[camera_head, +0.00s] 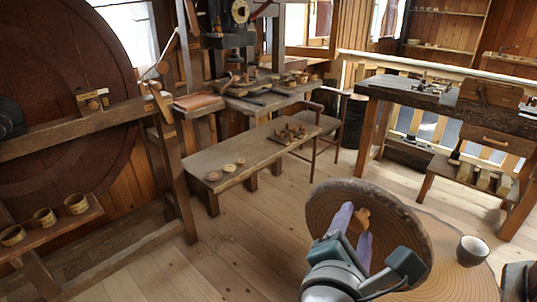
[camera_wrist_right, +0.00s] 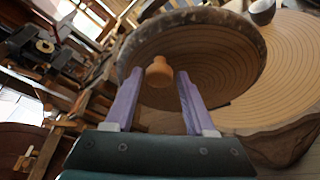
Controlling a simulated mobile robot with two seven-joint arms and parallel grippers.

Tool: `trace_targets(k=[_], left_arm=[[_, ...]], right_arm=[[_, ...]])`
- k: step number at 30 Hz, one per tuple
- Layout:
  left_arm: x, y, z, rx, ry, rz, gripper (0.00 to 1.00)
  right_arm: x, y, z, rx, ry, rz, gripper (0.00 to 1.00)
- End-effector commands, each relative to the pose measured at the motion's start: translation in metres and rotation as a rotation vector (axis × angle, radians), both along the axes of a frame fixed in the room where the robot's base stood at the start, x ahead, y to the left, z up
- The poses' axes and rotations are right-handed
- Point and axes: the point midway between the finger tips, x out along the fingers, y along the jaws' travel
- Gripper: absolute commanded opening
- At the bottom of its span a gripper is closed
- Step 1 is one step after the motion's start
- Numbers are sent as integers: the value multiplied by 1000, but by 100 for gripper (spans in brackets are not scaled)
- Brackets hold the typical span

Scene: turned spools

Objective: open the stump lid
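The stump lid (camera_head: 400,215) is a round wooden disc with growth rings and a dark bark rim. It stands tilted steeply beside the pale ringed stump top (camera_head: 445,268), its ringed face toward my right gripper. A small light wooden knob (camera_wrist_right: 158,72) sticks out of that face. My right gripper (camera_head: 357,220) is in front of the lid, its two purple fingers spread. In the right wrist view the knob is between the fingertips (camera_wrist_right: 160,73), with a gap on each side. The lid's far side is hidden. My left gripper is not in view.
A small grey cup (camera_head: 473,250) stands on the stump top, right of the lid. A low bench (camera_head: 250,155) with small turned pieces and a workbench (camera_head: 440,97) stand behind. Several wooden cups sit on a shelf (camera_head: 60,228) at left.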

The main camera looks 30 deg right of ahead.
Motion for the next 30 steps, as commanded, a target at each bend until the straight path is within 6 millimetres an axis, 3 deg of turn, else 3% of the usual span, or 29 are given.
trace_targets(k=[4, 14, 24, 30], left_arm=[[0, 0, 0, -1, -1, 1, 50], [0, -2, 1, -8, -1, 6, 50], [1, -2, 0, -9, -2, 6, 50], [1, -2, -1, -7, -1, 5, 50]], right_arm=[[0, 0, 1, 0, -2, 0, 72], [-3, 5, 2, 0, -3, 0, 72], [-40, 56, 16, 3, -2, 2, 72], [-54, 75, 22, 2, -1, 0, 72]])
